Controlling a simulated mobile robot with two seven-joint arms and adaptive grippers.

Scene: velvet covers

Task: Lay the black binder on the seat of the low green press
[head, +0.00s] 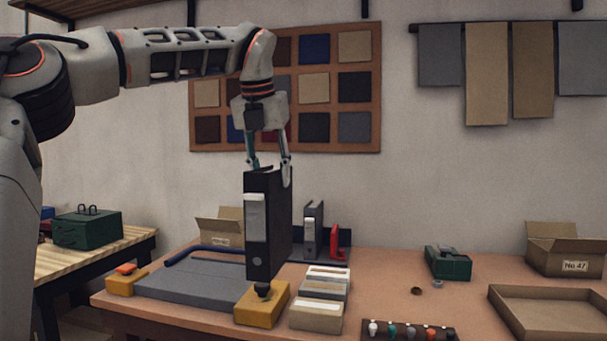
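The black binder (268,225) hangs upright from my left gripper (270,172), which is shut on its top edge. The binder has a pale label and a ring hole on its spine. It is in front of the back of the table, above or beside a yellow block with a black knob (262,304); I cannot tell whether its bottom touches anything. A low green press (447,263) stands on the table to the right, apart from the binder; its seat is hard to make out. My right gripper is not in view.
The brown table (390,290) has a grey board with a blue bar (195,280), stacked pale boxes (318,305), another dark binder (313,228) and a red holder (337,243). An empty tray (550,312) and carton (565,250) stand right. A green box (88,228) is on the left bench.

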